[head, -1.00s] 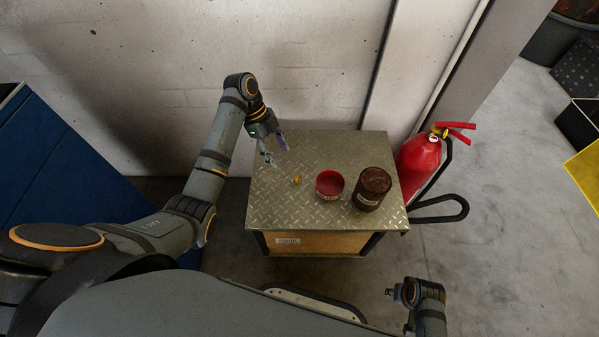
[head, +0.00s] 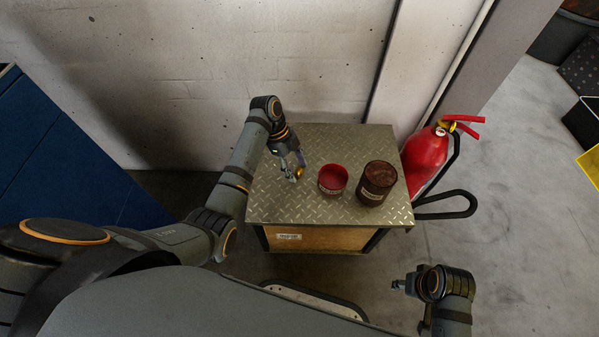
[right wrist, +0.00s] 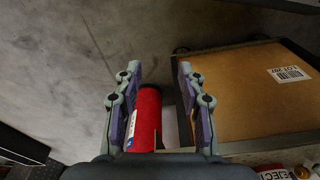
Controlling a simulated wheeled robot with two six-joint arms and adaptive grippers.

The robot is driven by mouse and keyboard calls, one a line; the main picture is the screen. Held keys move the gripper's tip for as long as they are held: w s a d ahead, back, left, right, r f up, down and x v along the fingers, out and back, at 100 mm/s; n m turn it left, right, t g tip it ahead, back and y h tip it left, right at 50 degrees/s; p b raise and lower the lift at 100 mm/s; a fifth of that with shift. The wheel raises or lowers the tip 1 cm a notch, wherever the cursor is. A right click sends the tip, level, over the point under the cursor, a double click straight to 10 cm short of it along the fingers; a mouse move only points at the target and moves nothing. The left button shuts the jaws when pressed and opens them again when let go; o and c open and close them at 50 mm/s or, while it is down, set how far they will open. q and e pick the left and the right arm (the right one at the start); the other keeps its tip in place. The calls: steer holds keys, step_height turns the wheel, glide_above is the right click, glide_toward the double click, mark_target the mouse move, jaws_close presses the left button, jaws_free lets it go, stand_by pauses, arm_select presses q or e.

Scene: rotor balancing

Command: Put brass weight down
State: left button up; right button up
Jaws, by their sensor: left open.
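The small brass weight (head: 299,171) sits on the metal-topped stand (head: 275,210), left of the red cup (head: 333,179). My left gripper (head: 295,172) is open at the weight, its fingers reaching down beside it. The fingers partly cover the weight, and I cannot tell whether they touch it. My right gripper (head: 398,284) is away from the stand at the lower right. In the right wrist view my right gripper (right wrist: 156,75) is open, with nothing between its fingertips.
A dark brown can (head: 377,183) stands right of the red cup. A red fire extinguisher (head: 425,160) with a black bracket stands at the stand's right side. The wall is close behind the stand. A blue cabinet (head: 60,150) is at the left. The front of the stand's top is clear.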

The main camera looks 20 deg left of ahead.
arm_select(q)
jaws_close()
steer(key=shift+r, duration=0.15)
arm_select(e)
steer(key=shift+w, duration=0.1)
